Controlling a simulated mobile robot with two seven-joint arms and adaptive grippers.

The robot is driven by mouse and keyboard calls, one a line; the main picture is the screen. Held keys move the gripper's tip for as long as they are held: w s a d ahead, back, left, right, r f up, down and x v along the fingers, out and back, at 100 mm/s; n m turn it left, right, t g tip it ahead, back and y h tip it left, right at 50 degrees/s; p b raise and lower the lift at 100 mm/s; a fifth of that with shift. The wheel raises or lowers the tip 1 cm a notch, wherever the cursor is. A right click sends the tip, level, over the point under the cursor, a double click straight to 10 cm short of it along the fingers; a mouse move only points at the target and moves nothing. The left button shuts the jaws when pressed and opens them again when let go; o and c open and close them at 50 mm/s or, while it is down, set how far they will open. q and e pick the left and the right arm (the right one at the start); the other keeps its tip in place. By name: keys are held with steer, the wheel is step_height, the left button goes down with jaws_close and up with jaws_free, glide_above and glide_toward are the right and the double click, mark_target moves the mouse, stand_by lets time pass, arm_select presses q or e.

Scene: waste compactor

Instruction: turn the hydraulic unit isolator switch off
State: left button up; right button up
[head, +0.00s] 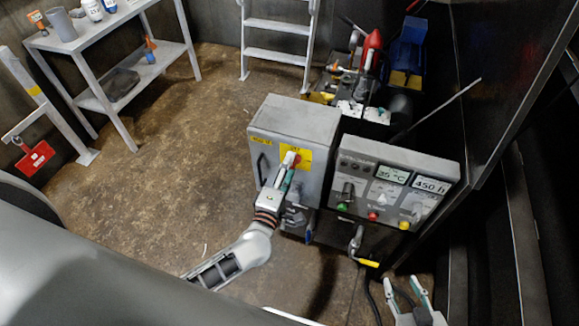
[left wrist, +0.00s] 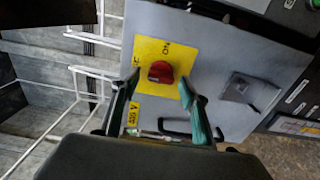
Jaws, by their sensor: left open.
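The isolator switch is a red rotary knob (left wrist: 161,72) on a yellow plate (left wrist: 150,50) marked ON, fixed to a grey cabinet door (left wrist: 205,50). In the head view the knob (head: 292,158) is partly hidden by my left gripper (head: 286,172). In the left wrist view my left gripper (left wrist: 161,88) is open, with its green-padded fingers on either side of the knob and a visible gap to it. I cannot tell the knob's exact angle. My right gripper (head: 406,288) is at the lower right of the head view, open and empty, away from the switch.
A control panel (head: 395,190) with displays and buttons stands right of the cabinet. A black door handle (left wrist: 188,128) is near my left fingers. A shelf table (head: 115,85) and ladder (head: 278,40) stand behind.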

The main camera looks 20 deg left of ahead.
arm_select(q)
steer(key=s, duration=1.1)
steer(key=shift+s+a, duration=0.2)
steer(key=shift+s, duration=0.1)
